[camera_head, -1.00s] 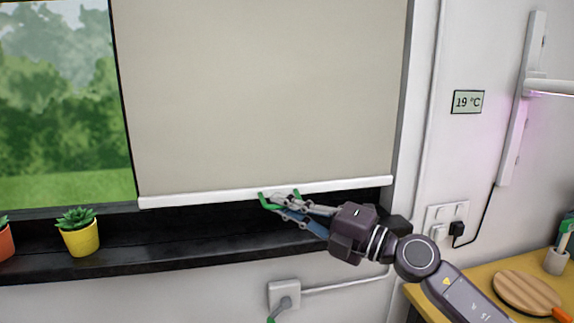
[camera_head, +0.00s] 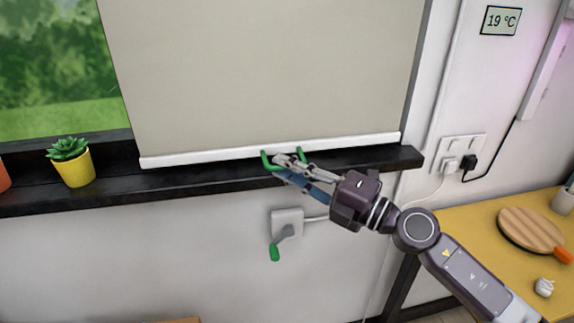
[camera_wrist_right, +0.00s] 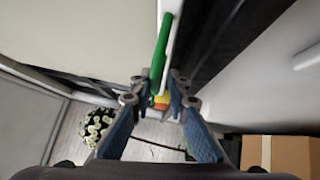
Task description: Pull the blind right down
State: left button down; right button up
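The beige blind (camera_head: 265,75) hangs over the right part of the window. Its white bottom bar (camera_head: 210,156) sits low, just above the dark window sill, with a narrow dark strip showing below it. My left gripper is not in view.
The dark sill (camera_head: 100,195) carries a yellow pot with a succulent (camera_head: 75,165) at the left. A yellow table (camera_head: 470,225) with a round wooden board (camera_head: 532,230) stands at the right.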

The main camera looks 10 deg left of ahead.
jog(key=shift+o, duration=1.1)
jog(key=shift+f, duration=0.15)
jog(key=shift+s+d, duration=0.1)
jog(key=v, duration=1.1)
jog(key=shift+d, duration=0.4)
